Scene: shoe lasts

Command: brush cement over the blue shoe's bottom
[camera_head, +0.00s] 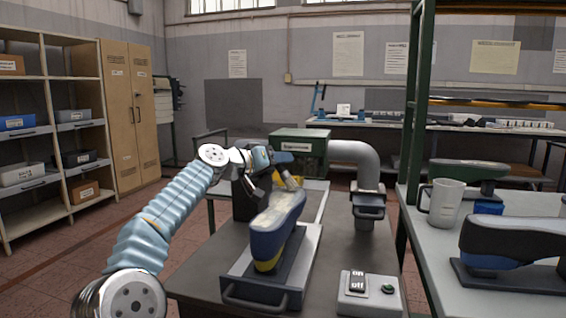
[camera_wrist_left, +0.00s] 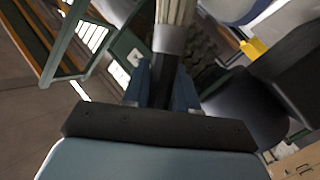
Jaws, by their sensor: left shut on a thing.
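The blue shoe (camera_head: 267,243) sits upside down on a metal stand with a tray-like base (camera_head: 262,291) on the central table. Its bottom faces up and looks cream-coloured and uneven; I cannot tell how much of that is cement. A yellow patch shows low on its near end. My left gripper (camera_head: 277,174) is shut on a brush (camera_head: 292,183), above the far end of the shoe. In the left wrist view the brush (camera_wrist_left: 170,40) has pale bristles, a silver ferrule and a dark handle between the blue fingers. Whether the bristles touch the shoe is unclear.
A dark box (camera_head: 242,197) stands close behind the shoe, left of it. A grey duct (camera_head: 358,155) and a switch box (camera_head: 368,294) are to the right. The right-hand bench holds a mug (camera_head: 445,203) and another dark blue shoe (camera_head: 510,238).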

